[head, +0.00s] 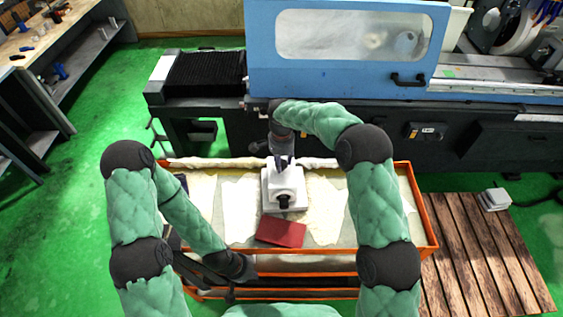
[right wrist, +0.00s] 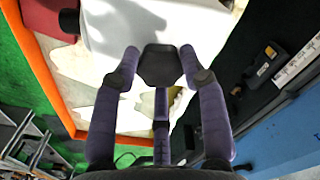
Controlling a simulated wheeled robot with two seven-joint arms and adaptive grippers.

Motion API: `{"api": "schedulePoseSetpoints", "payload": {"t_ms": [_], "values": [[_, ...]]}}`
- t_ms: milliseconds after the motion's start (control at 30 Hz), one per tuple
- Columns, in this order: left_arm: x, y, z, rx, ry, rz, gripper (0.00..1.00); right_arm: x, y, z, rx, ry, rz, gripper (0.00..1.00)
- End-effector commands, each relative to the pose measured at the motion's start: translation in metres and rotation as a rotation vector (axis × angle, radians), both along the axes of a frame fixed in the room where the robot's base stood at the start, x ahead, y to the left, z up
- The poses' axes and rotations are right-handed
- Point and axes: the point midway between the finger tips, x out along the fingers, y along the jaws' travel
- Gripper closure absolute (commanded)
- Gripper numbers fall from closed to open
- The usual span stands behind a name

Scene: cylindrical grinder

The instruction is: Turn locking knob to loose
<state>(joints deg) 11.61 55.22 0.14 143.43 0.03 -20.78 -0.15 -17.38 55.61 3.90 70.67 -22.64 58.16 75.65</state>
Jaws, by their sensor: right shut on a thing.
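A white block-shaped device (head: 284,186) stands on the cloth-covered top of an orange-edged cart. A black knob (right wrist: 160,65) is on the side of the device facing my right gripper (right wrist: 160,75). The purple fingers are closed around this knob, with one finger on each side and a third below. In the head view my right gripper (head: 283,162) is at the far end of the device, and the knob it grips is hidden there. Another black part (head: 284,201) shows on the near end. My left gripper (head: 235,289) is low at the cart's near edge; its fingers are unclear.
A red box (head: 281,232) lies on the cart (head: 426,217) near the device. The blue and black grinder (head: 345,45) stands behind. A wooden pallet (head: 480,255) is at right and a workbench (head: 45,45) at far left. Green floor at left is clear.

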Motion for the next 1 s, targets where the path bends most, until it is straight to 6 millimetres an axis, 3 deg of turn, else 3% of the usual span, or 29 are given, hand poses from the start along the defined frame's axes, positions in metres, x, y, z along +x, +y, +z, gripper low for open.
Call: {"api": "schedulePoseSetpoints", "payload": {"t_ms": [400,1000], "values": [[0.0,0.0,-0.02,0.0,0.0,0.0,1.0,0.0,0.0,-0.002,-0.001,0.001,0.369,0.9],[0.0,0.0,-0.031,0.0,0.0,0.0,1.0,0.0,0.0,-0.001,0.0,0.0,0.938,0.9]]}}
